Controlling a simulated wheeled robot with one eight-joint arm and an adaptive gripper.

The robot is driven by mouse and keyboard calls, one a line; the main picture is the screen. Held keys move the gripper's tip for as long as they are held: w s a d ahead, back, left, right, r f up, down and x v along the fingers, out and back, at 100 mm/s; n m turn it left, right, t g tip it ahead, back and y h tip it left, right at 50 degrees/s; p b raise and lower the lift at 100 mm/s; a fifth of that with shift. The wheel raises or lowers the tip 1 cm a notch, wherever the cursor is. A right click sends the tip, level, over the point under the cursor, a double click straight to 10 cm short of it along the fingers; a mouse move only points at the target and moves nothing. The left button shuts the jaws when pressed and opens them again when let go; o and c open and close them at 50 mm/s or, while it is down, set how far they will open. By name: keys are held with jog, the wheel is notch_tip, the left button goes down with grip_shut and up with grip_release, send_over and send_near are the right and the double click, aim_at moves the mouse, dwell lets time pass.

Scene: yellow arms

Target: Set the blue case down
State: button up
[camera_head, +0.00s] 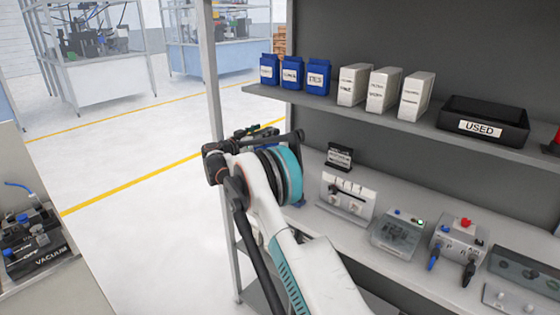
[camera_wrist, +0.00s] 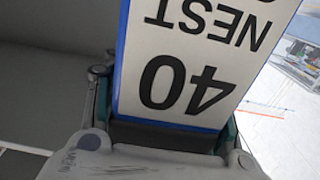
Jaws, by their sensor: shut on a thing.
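The blue case (camera_wrist: 185,75) fills the middle of the wrist view. Its white label reads "NEST" and "40" upside down, and a blue edge shows along its left side and bottom. My gripper (camera_wrist: 165,135) is shut on it, with teal and grey finger parts on both sides of its lower end. In the head view my arm's wrist hides the gripper's jaws and most or all of the held case. I cannot tell there how far it is from any surface.
The upper shelf (camera_head: 465,146) holds several blue cases (camera_head: 292,75), white boxes (camera_head: 383,90) and a black "USED" bin (camera_head: 484,122). The lower worktop (camera_head: 385,205) carries a small black sign (camera_head: 339,157), a white rack (camera_head: 346,199) and instruments (camera_head: 458,240). A grey post (camera_head: 221,120) stands left, near my arm.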

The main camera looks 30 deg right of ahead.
notch_tip(320, 180, down, 9)
jog(key=b, duration=0.3)
jog(key=shift+r, duration=0.25)
jog(key=o, duration=1.5)
jog(key=shift+c, duration=0.2)
